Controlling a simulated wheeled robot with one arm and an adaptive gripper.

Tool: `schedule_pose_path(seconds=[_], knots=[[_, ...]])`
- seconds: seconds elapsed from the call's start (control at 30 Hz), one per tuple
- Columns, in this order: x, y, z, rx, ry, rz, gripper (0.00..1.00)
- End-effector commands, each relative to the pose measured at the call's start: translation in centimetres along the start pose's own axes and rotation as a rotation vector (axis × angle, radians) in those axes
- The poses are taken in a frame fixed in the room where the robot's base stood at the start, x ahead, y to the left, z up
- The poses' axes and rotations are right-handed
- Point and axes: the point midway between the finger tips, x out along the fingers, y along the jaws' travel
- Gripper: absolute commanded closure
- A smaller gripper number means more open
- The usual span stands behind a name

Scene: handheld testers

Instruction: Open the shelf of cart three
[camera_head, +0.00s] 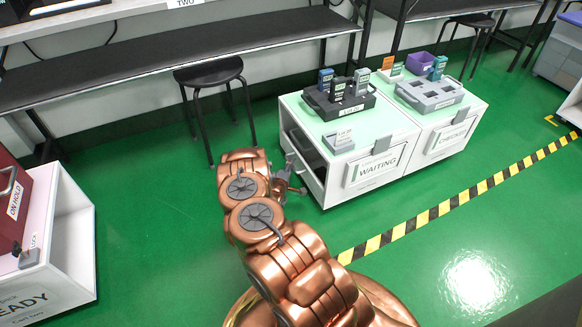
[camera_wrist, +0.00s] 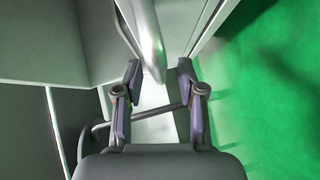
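A white cart with a pale green top (camera_head: 398,128) and a WAITING sign (camera_head: 377,169) stands right of my arm. I cannot read a cart number on it. Its left side is open, with a dark shelf (camera_head: 306,156) inside. My gripper (camera_head: 292,180) is close to the lower part of this open side. In the wrist view, my gripper (camera_wrist: 159,90) is open, with its two dark fingers apart. A pale rounded metal bar (camera_wrist: 147,40) reaches between the fingertips. A thin dark bar (camera_wrist: 150,115) crosses between the fingers below. Contact cannot be told.
A black tray (camera_head: 322,104) with handheld testers and a grey tray (camera_head: 425,101) stand on cart tops. A black stool (camera_head: 209,72) is behind my arm. Another white cart (camera_head: 72,225) with a red box is at left. Green floor between is clear.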

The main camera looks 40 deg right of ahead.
Motion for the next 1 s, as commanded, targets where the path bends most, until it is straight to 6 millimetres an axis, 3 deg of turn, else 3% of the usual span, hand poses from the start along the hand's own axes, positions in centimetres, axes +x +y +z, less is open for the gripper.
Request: schedule_pose_path(seconds=[0.17, 0.47, 0.83, 1.0], knots=[[1.15, -0.06, 0.09, -0.001, -0.001, 0.0, 0.61], [1.29, 0.04, 0.03, -0.001, 0.0, 0.0, 0.62], [1.28, 0.02, 0.02, -0.001, 0.0, 0.0, 1.0], [1.27, 0.01, 0.02, -0.001, 0.0, -0.001, 1.0]])
